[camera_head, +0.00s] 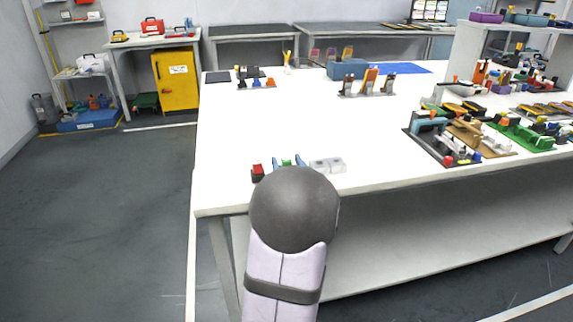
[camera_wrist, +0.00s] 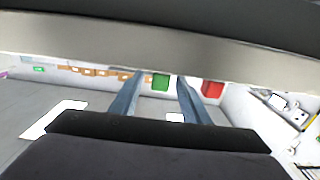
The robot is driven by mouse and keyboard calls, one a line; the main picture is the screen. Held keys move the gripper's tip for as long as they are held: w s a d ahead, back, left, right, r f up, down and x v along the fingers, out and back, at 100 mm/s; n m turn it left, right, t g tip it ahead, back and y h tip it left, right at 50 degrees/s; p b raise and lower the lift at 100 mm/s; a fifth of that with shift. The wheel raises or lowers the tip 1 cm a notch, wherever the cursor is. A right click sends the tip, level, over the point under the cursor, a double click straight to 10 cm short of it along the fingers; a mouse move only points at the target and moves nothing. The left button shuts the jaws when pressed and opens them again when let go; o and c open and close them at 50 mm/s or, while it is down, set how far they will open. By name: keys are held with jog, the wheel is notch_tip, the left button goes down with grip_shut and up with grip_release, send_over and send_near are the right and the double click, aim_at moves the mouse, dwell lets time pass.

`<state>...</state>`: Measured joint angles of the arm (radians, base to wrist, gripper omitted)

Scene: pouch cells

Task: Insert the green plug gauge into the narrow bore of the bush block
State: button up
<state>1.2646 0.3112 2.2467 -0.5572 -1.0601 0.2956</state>
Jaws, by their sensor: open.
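The green plug gauge (camera_head: 286,163) stands near the front edge of the white table, mostly hidden by my arm in the head view. My gripper (camera_head: 287,159) is open, with one blue finger on each side of it. In the wrist view the green gauge (camera_wrist: 160,82) shows between the two finger ends, with gaps on both sides. The pale grey bush block (camera_head: 328,165) lies just right of my gripper; dark round bores show on its top, too small to compare.
A red-topped block (camera_head: 258,171) stands close left of my gripper; red also shows in the wrist view (camera_wrist: 212,89). Fixtures on dark plates (camera_head: 440,140) crowd the right side. The white table (camera_head: 290,120) behind the gripper is clear.

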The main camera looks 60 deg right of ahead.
jog(key=shift+w+d, duration=0.45)
jog(key=shift+w, duration=0.05)
jog(key=shift+c, duration=0.7)
grip_shut()
jog(key=shift+r, duration=0.15)
